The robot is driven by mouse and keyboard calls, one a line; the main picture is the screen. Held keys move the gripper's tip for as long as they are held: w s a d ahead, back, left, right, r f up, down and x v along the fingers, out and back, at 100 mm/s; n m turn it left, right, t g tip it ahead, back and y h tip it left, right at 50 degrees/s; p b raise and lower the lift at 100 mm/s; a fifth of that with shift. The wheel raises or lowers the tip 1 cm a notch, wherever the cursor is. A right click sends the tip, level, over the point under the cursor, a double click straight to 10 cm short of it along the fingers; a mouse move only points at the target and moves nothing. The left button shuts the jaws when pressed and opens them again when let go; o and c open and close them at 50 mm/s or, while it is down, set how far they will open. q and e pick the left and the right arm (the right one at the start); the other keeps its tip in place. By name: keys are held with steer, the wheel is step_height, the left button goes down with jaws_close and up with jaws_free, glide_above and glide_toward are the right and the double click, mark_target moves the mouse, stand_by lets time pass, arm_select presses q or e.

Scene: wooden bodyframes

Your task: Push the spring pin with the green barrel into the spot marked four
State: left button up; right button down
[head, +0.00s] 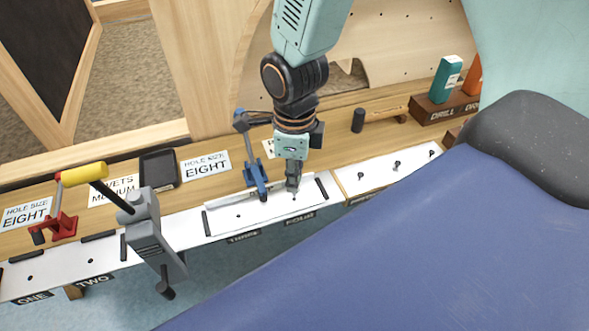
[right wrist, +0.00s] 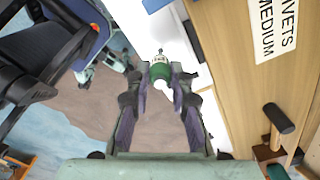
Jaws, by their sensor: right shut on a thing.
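In the head view my right gripper (head: 293,178) points down over the white strip, above the part labelled four (head: 300,217). In the right wrist view its fingers (right wrist: 162,82) are shut on the spring pin with the green barrel (right wrist: 159,71). The pin's pale, narrow end points away from the gripper toward the white strip. In the head view a thin tip shows below the gripper at the strip. I cannot tell whether it is in the hole. The barrel is mostly hidden there. My left gripper is not in view.
A blue clamp (head: 255,170) stands close left of my right gripper. A grey clamp with a yellow handle (head: 150,235) and a red clamp (head: 62,226) stand further left. Several dark pins stand in the white panel (head: 378,184) to the right. A hammer (head: 378,115) lies behind.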

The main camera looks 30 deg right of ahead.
steer(key=shift+a+f, duration=0.1)
steer(key=shift+f, duration=0.05)
steer(key=shift+p, duration=0.6)
stand_by(1.5)
steer(key=shift+f+b, duration=1.2)
steer(key=shift+f, duration=0.5)
steer(key=c, duration=1.1)
jaws_free()
step_height(320, 180, up, 12)
stand_by(0.8)
